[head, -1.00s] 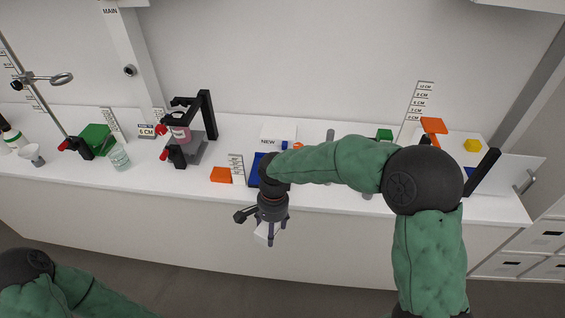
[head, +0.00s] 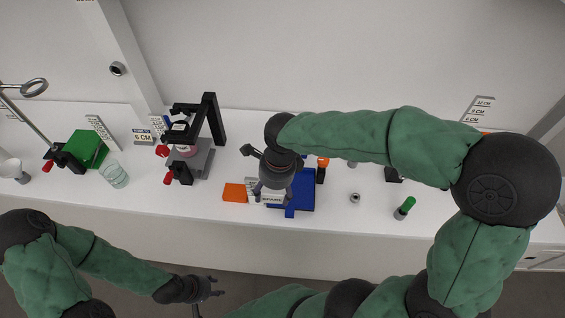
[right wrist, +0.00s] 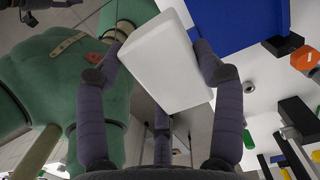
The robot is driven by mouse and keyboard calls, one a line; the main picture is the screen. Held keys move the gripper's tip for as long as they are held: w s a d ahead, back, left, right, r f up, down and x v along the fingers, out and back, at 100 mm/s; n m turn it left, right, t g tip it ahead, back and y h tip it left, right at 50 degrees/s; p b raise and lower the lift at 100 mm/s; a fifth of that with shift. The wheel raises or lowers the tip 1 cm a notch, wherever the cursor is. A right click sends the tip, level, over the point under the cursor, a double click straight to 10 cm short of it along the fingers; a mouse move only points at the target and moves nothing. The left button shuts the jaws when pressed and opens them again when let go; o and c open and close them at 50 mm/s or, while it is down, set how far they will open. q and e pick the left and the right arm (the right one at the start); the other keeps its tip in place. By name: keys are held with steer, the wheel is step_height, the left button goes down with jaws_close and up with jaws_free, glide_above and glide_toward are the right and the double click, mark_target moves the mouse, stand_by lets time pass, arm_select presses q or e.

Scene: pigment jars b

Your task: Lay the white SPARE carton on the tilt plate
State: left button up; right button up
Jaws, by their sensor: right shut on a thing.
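The white SPARE carton (head: 272,199) is in my right gripper (head: 273,192), its label facing the head camera. In the right wrist view the carton (right wrist: 165,62) is a plain white block between the dark fingers of the right gripper (right wrist: 160,75). A blue plate (head: 304,188), which looks like the tilt plate, is on the bench just right of the carton; the gripper and carton hide its left part. The blue plate (right wrist: 235,22) also shows beside the carton in the right wrist view. My left gripper (head: 208,291) is low in front of the bench, fingers spread and empty.
An orange block (head: 235,192) lies left of the carton. A black-framed stand (head: 211,120) with a pink jar, a glass beaker (head: 114,175) and a green block (head: 88,148) are further left. A green-capped vial (head: 404,208) and a small grey cylinder (head: 355,198) stand to the right.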

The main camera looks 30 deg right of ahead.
steer(key=shift+w+d, duration=0.1)
steer(key=shift+w, duration=0.2)
steer(key=w+d+f, duration=0.2)
steer(key=d, duration=0.1)
steer(key=w+d+f+b, duration=0.1)
steer(key=w+d+f, duration=0.4)
steer(key=d+f, duration=0.1)
steer(key=shift+w+d+f+b, duration=0.1)
steer(key=shift+w+d+b, duration=0.2)
steer(key=shift+d, duration=0.05)
steer(key=shift+w+d+f, duration=0.35)
steer(key=shift+f, duration=0.2)
steer(key=shift+w+d+f+b, duration=0.1)
steer(key=shift+f+b, duration=0.05)
steer(key=shift+f, duration=0.75)
steer(key=shift+w+d+f+b, duration=0.1)
steer(key=shift+f+b, duration=0.05)
steer(key=shift+f, duration=0.75)
steer(key=shift+s, duration=0.1)
